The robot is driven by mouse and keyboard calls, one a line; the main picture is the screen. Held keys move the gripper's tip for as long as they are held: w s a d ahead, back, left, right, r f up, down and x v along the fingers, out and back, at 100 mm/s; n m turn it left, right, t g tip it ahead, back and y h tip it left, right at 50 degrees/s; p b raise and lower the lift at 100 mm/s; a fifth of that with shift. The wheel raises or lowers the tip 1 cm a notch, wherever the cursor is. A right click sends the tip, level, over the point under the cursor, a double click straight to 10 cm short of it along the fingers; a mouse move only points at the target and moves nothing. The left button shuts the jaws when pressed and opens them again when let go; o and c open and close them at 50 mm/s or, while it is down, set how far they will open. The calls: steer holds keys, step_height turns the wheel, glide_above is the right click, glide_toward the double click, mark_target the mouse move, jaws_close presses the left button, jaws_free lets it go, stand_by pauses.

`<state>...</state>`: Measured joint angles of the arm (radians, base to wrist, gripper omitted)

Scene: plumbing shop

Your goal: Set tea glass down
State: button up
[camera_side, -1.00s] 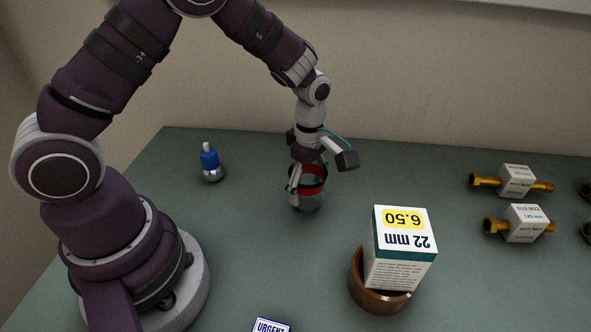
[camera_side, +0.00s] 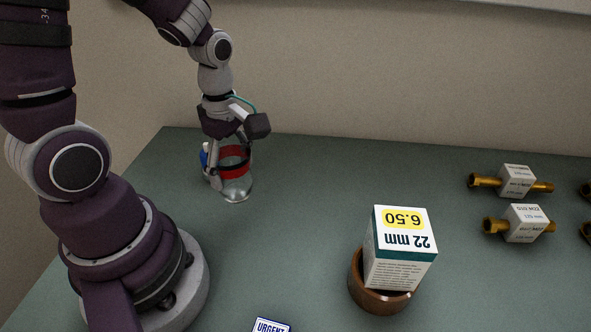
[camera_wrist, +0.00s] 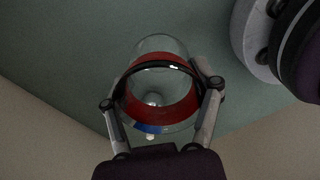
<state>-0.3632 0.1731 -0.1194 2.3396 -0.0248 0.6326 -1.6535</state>
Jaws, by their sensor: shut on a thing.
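The tea glass (camera_side: 237,188) is clear with a red band and looks upright at the back left of the green table. I cannot tell whether its base touches the table. My gripper (camera_side: 229,165) is shut on the glass from above, with a finger on either side. In the wrist view the glass (camera_wrist: 160,48) sits between my two fingers, and my gripper (camera_wrist: 162,95) spans the red band.
A copper cup (camera_side: 372,297) holding a white box (camera_side: 397,262) stands at the front middle. Brass fittings (camera_side: 519,222) lie at right.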

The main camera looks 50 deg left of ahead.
steer(key=w+a, duration=0.1)
steer(key=w, duration=0.3)
steer(key=w+a+f, duration=0.1)
steer(key=w, duration=0.4)
steer(key=w+a, duration=0.1)
steer(key=w, duration=0.4)
steer(key=shift+w+a+f, duration=0.2)
steer(key=shift+a+f, duration=0.05)
steer(key=shift+a, duration=0.1)
steer(key=shift+w+f, duration=0.15)
steer(key=shift+f, duration=1.6)
steer(key=shift+f, duration=0.1)
steer(key=o, duration=1.2)
